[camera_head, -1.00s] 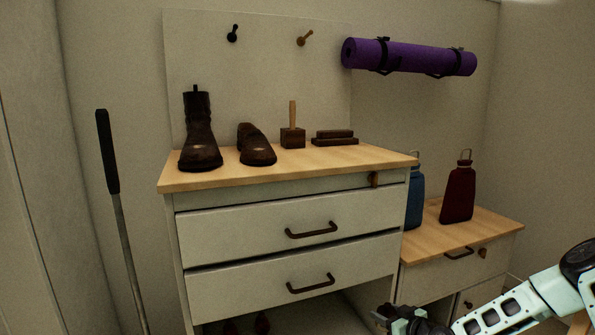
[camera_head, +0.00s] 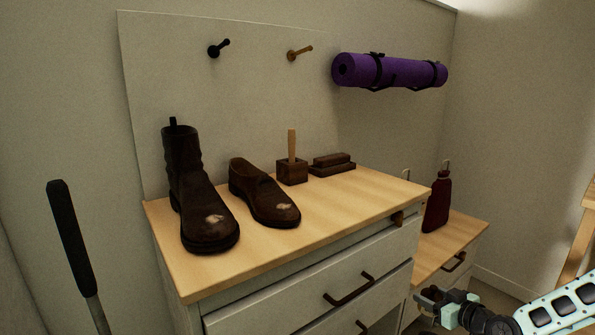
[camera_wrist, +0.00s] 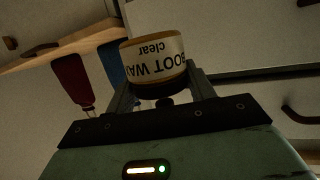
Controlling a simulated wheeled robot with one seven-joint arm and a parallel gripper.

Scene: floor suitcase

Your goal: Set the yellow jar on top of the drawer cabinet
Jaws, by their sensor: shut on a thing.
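My gripper (camera_head: 428,298) is at the lower right in the head view, in front of the drawer cabinet's right side and below its top. In the wrist view it is shut on the yellow jar (camera_wrist: 155,55), which has a pale "BOOT WAX clear" label that reads upside down. I cannot make the jar out clearly in the head view. The drawer cabinet (camera_head: 345,205) has a light wood top and white drawers with dark handles. Its top bears a tall brown boot (camera_head: 195,185), a low brown shoe (camera_head: 262,193), a wooden-handled block (camera_head: 292,165) and a dark brush-like block (camera_head: 333,163).
A lower wood-topped unit (camera_head: 455,238) stands at right with a dark red bottle (camera_head: 438,203); a blue bottle (camera_wrist: 112,62) shows in the wrist view. A purple rolled mat (camera_head: 390,71) hangs above. The cabinet top's front and right parts are bare.

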